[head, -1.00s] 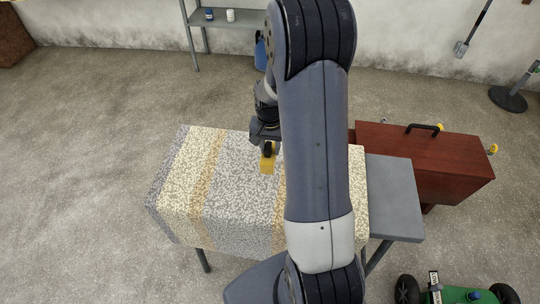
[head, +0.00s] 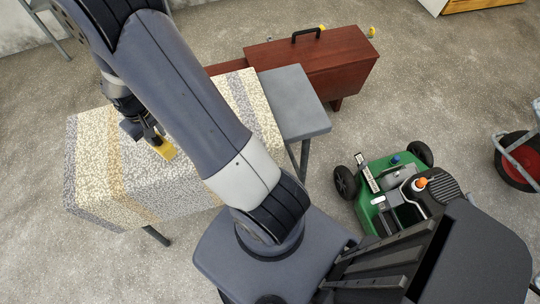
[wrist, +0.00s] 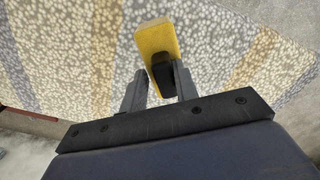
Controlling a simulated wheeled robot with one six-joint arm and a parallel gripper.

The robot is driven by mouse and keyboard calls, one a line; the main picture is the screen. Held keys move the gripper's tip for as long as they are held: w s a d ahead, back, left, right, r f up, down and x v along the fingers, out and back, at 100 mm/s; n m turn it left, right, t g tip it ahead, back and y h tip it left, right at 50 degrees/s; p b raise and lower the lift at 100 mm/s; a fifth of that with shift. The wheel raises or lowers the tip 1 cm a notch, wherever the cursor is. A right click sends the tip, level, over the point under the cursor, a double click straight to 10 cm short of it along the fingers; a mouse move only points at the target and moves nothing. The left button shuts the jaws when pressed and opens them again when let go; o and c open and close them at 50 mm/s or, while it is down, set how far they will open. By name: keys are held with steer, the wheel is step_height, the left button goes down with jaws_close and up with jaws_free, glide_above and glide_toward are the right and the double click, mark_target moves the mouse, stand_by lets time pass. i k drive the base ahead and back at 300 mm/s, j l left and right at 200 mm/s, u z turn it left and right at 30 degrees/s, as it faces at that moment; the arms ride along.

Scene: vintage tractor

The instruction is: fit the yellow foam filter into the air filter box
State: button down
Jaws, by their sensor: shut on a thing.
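The yellow foam filter (head: 166,149) is a small yellow block held above the patterned cloth. My gripper (head: 157,138) is shut on it at the left of the head view. In the wrist view, the foam filter (wrist: 156,38) sticks out beyond my gripper (wrist: 160,78), with a dark pad against its lower part. The green machine (head: 378,172) stands on the floor at the right of the head view, with a grey part on top. I cannot tell for sure which part of it is the air filter box.
The cloth (head: 95,165) covers most of a grey table (head: 297,103). A dark red wooden chest (head: 330,65) stands behind the table. A red-and-black round thing (head: 518,160) is at the right edge. Concrete floor is clear between table and green machine.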

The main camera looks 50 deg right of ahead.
mark_target(389, 223)
steer(key=k+l+z, duration=0.1)
steer(key=k+z, duration=0.2)
steer(key=k+l+z, duration=0.15)
steer(key=k+z, duration=0.2)
steer(key=z, duration=2.35)
steer(key=j, duration=0.1)
